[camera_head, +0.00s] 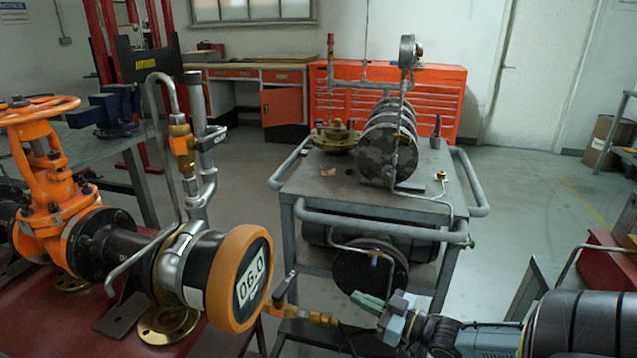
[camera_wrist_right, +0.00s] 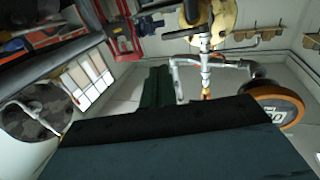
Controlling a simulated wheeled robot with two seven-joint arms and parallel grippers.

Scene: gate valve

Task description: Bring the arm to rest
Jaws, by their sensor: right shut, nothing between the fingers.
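My right gripper (camera_head: 362,300) comes in from the lower right in the head view. Its green fingers are shut and empty, pointing left in front of the grey cart. The gauge with an orange rim and a "06.0" display (camera_head: 250,283) is left of the fingers, apart from them. The orange gate valve (camera_head: 50,160) with its handwheel (camera_head: 35,108) stands at the far left, well away from the gripper. In the right wrist view, my dark green gripper (camera_wrist_right: 158,95) fills the lower middle, and the gauge (camera_wrist_right: 275,107) shows at the right. My left gripper is not in view.
The grey cart (camera_head: 395,215) carries a ribbed cylinder (camera_head: 385,140) and has handrails around it. A brass fitting (camera_head: 305,315) lies low between the gauge and my gripper. An orange tool chest (camera_head: 440,100) stands behind. Free floor (camera_head: 540,200) lies right of the cart.

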